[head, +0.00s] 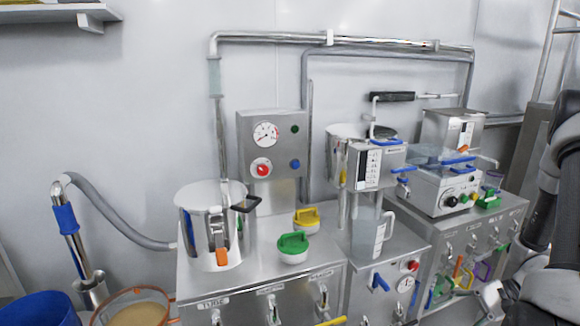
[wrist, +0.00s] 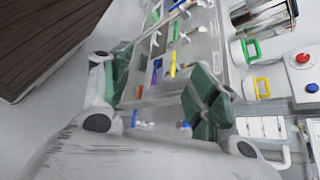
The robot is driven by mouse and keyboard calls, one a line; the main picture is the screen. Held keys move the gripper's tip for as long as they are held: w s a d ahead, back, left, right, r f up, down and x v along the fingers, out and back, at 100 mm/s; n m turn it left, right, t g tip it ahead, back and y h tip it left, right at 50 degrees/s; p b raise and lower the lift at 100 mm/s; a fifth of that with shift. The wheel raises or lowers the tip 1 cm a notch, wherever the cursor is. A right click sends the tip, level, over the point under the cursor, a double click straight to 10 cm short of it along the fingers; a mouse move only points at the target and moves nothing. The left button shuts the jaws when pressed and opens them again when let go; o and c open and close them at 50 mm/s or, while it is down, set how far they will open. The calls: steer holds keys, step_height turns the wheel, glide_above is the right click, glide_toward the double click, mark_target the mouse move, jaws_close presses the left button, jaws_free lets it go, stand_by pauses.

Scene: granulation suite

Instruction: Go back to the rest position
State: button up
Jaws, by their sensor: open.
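My gripper (wrist: 160,88) shows in the wrist view with its two green-padded fingers spread wide apart. Nothing is between the fingers; behind them I see a steel cabinet front with coloured handles. In the head view my dark arm is at the right edge, in front of the right end of the equipment row. The fingers cannot be made out clearly there.
A steel bench holds a lidded pot (head: 195,225), a green-topped container (head: 293,247), a yellow-topped container (head: 306,219) and a clear jug (head: 366,236). A gauge box (head: 272,143) is behind. A sieve (head: 135,312) and a blue bin (head: 42,310) stand lower left.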

steer(key=s+d+r+n+g+h, duration=0.1)
steer(key=s+r+n+h, duration=0.3)
steer(key=r, duration=0.6)
steer(key=s+d+r+n+g+h, duration=0.25)
steer(key=r+h, duration=0.35)
steer(key=r, duration=0.5)
steer(key=s+a+r+n+t+h, duration=0.2)
steer(key=a+r+n+t, duration=0.3)
steer(key=r, duration=0.6)
steer(key=shift+s+a+r+t, duration=0.35)
steer(key=shift+a+t, duration=0.35)
steer(key=shift+t, duration=0.35)
